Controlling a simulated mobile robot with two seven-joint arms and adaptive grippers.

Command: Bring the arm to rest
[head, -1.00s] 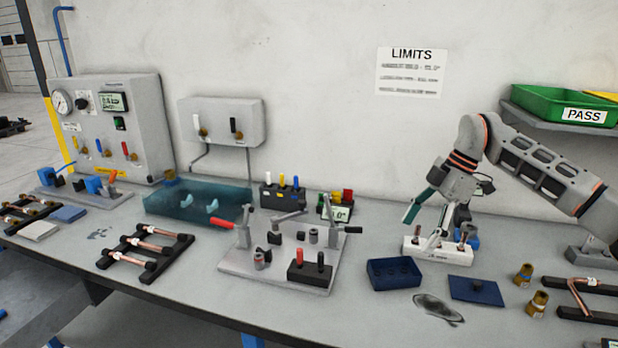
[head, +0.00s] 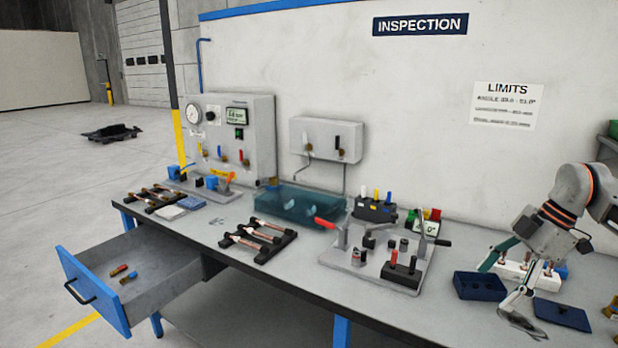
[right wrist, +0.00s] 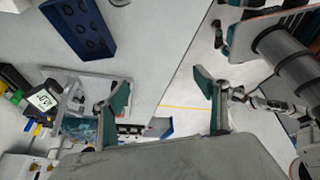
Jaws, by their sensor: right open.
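My right gripper (head: 500,285) is at the right of the head view, above the bench near the blue tray with round holes (head: 480,285) and the flat blue pad (head: 562,314). Its teal fingers are spread with nothing between them. In the right wrist view the gripper (right wrist: 165,108) also shows open and empty, its two fingers on either side of the bench's front edge. My right arm (head: 570,205) comes in from the right edge. The left gripper is not clearly in view.
The bench (head: 210,232) carries a fixture plate with red-handled clamp (head: 345,262), copper tubes on a black rack (head: 262,238), a teal bath (head: 305,205) and a gauge panel (head: 250,130). An open drawer (head: 185,262) juts from the left front. A white block (head: 510,270) stands behind the gripper.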

